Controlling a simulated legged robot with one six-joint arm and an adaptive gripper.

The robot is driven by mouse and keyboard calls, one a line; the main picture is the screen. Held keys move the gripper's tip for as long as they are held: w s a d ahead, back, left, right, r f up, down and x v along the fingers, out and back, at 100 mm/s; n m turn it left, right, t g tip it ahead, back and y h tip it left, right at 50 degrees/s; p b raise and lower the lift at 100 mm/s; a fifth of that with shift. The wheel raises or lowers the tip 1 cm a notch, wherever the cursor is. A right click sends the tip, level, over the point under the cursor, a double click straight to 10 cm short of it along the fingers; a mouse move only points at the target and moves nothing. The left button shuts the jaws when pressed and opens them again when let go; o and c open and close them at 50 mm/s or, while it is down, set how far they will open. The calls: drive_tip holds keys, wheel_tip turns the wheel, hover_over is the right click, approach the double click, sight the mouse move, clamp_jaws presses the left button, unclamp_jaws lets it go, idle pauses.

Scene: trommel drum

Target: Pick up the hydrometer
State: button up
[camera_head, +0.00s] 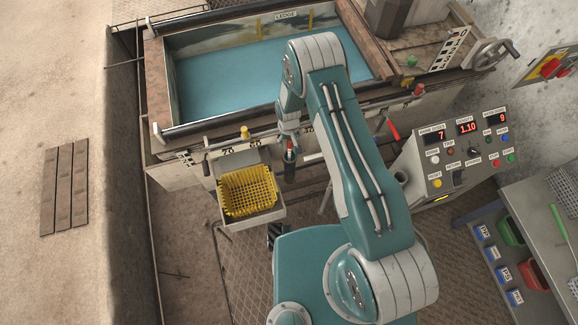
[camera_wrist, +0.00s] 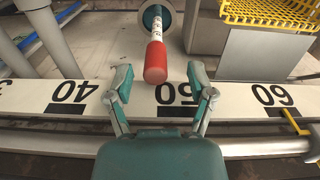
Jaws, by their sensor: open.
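The hydrometer (camera_wrist: 156,62) shows in the wrist view with a red end and a white stem with dark markings. In the head view, a small red tip (camera_head: 290,145) shows above a dark cylinder (camera_head: 289,168), just below my gripper (camera_head: 289,136). In the wrist view my gripper (camera_wrist: 161,82) is open, one finger to each side of the red end and slightly short of it. I see no contact. The hydrometer's lower part is hidden.
A scale strip (camera_wrist: 112,98) with large numbers runs beneath my fingers. A yellow mesh basket (camera_head: 248,190) sits left of the holder. The water-filled trough (camera_head: 225,85) lies behind. A control panel (camera_head: 468,153) and a bench (camera_head: 540,215) stand to the right.

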wheel_tip(320, 180, down, 2)
drive_tip(key=shift+d+f, duration=0.1)
drive_tip(key=shift+f, duration=0.15)
drive_tip(key=shift+w+d+f, duration=0.1)
drive_tip(key=shift+d+f, duration=0.05)
drive_tip(key=shift+f, duration=0.1)
clamp_jaws()
drive_tip(key=shift+r, duration=0.15)
wheel_tip(320, 180, up, 18)
drive_tip(key=s+d, duration=0.2)
drive_tip(key=s, duration=0.6)
drive_tip(key=s+d, duration=0.3)
drive_tip(key=s, duration=0.6)
drive_tip(key=shift+s, duration=0.15)
drive_tip(key=shift+a, duration=0.1)
wheel_tip(320, 180, up, 24)
idle(2.5)
